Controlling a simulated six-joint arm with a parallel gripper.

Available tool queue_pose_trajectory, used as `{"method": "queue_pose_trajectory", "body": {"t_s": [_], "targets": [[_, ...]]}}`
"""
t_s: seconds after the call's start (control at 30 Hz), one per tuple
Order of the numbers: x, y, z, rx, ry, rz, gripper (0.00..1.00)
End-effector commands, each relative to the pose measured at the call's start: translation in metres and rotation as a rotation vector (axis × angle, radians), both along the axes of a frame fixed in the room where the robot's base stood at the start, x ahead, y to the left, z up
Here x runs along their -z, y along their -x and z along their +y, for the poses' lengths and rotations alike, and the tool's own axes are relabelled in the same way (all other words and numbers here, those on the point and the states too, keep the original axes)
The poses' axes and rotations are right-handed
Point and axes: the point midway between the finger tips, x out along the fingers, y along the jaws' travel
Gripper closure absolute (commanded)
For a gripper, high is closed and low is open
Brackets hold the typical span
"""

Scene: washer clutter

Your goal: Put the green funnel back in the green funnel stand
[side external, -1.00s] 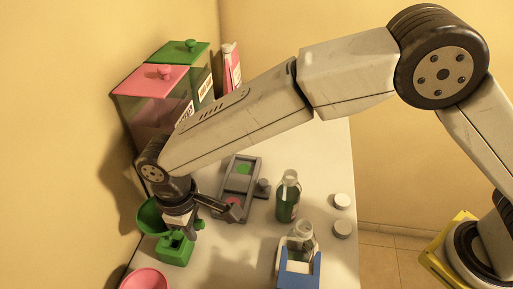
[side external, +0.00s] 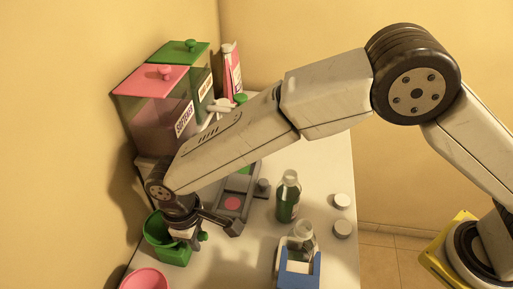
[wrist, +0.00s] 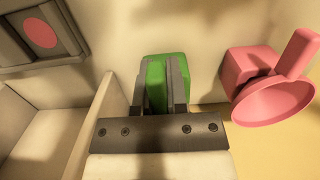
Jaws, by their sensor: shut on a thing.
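The green funnel (side external: 157,229) is at the lower left in the side external view, its wide mouth facing up. The green funnel stand (side external: 172,253) is directly below it, and the funnel overlaps its top. I cannot tell whether the funnel is fully seated. In the wrist view a green block (wrist: 166,80) sits between the fingers; the funnel's bowl is hidden there.
A pink funnel (wrist: 275,98) rests in a pink stand (wrist: 245,66) close by. A grey switch panel (side external: 236,190) lies behind my gripper. Green bottle (side external: 288,200), blue holder (side external: 299,268) and white caps (side external: 342,201) stand to the right. Pink and green bins (side external: 150,95) are behind.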

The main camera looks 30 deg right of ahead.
Motion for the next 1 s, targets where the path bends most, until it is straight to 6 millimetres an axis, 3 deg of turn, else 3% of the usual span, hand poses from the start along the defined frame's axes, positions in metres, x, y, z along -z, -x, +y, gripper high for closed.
{"method": "queue_pose_trajectory", "body": {"t_s": [0.5, 1.0], "targets": [[0.02, 0.0, 0.0, 0.0, 0.0, 0.0, 1.0], [0.024, 0.0, 0.0, 0.0, -0.001, -0.001, 1.0]]}}
